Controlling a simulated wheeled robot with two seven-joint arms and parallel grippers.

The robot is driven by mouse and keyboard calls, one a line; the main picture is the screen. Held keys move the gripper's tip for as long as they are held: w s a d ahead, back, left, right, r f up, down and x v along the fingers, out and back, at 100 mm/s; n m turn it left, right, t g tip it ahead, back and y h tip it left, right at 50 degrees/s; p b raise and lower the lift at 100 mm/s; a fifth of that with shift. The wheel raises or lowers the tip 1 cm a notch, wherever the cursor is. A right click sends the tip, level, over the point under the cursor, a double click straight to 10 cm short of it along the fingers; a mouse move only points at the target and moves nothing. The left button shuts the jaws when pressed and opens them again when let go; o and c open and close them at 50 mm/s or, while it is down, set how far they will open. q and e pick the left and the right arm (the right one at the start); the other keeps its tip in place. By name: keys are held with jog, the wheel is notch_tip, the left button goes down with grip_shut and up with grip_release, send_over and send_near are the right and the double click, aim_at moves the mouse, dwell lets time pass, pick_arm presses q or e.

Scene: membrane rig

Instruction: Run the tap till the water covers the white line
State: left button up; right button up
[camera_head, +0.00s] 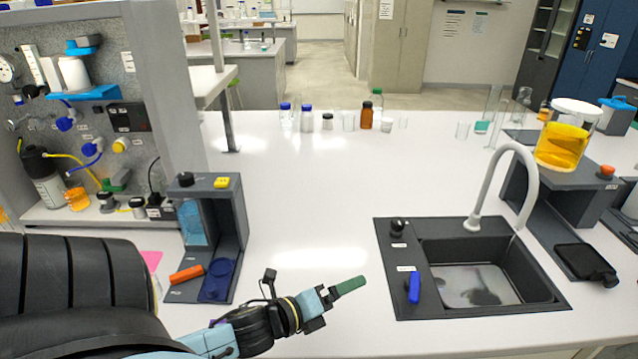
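A dark sink (405,303) is set in the bench at the right, with a grey curved tap (487,182) at its back edge. The spout ends over the basin; I cannot make out a stream. The basin floor (480,287) looks shiny grey with a dark patch; I cannot tell how deep any water is, and no white line is clear. A blue lever (414,287) and a black knob (397,228) sit on the sink's left panel, each beside a small label. My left gripper (350,286), green-tipped, is left of the blue lever, apart from it. Its finger gap is hidden. My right gripper is out of view.
A dark stand (240,215) with an orange piece (187,274) is at the left. Right of the sink, a yellow-filled beaker (563,142) stands on another dark stand. Several bottles (367,115) line the back.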

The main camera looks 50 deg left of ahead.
pick_arm(q)
jog(key=s+d+f+n+g+y, duration=0.1)
jog(key=s+d+f+n+g, duration=0.3)
jog(key=n, duration=0.6)
jog(key=s+d+f+n+g+y, duration=0.1)
jog(key=s+d+f+n+g, duration=0.3)
jog(key=n, duration=0.6)
jog(key=shift+s+d+f+n+g+b, duration=0.35)
jog(key=shift+s+f+g, duration=0.2)
jog(key=shift+s+g, duration=0.9)
jog(key=shift+s, duration=0.15)
